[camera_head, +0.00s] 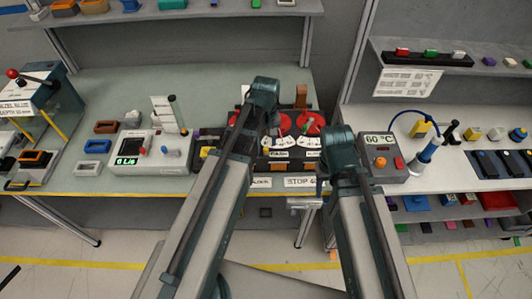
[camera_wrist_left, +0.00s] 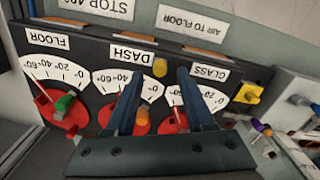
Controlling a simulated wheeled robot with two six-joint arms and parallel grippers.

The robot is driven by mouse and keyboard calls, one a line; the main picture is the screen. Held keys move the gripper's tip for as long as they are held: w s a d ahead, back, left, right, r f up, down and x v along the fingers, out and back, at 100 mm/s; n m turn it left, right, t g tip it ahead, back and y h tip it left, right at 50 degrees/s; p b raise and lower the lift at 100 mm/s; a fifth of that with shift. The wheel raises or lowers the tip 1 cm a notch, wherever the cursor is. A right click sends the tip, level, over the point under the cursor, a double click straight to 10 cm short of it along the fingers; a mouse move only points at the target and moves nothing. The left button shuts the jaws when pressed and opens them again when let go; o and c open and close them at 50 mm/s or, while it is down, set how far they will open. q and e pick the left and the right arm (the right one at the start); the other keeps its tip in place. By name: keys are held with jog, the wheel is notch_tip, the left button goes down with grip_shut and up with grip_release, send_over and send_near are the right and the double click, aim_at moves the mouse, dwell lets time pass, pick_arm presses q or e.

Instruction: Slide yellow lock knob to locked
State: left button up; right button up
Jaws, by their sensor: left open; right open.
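The dark dashboard module (camera_head: 234,166) stands on the bench and appears upside down in the left wrist view (camera_wrist_left: 225,63). It has white dials labelled FLOOR, DASH and GLASS with red discs. A small yellow-orange knob (camera_wrist_left: 160,67) sits near the DASH label, between my left fingertips in the picture. A bright yellow knob (camera_wrist_left: 249,93) sits at the module's end beside GLASS. I cannot tell which is the lock knob. My left gripper (camera_wrist_left: 158,80) is open and empty over the module; it also shows in the head view (camera_head: 272,127). My right gripper (camera_head: 322,182) is open near the module's right front corner.
A white device with a green display (camera_head: 150,158) stands left of the module. A grey box reading 60 °C (camera_head: 385,155) stands right of it, close to my right arm. A STOP label (camera_head: 302,182) is on the bench front. Bare bench (camera_head: 110,92) lies at the back left.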

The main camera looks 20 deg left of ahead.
aim_at(266, 151)
pick_arm(q)
notch_tip(266, 151, down, 3)
jog(key=shift+r+b, duration=0.15)
jog(key=shift+b, duration=0.7)
pick_arm(e)
notch_tip(266, 151, down, 3)
jog(key=shift+r, duration=0.2)
pick_arm(q)
grip_shut()
dwell(0.4)
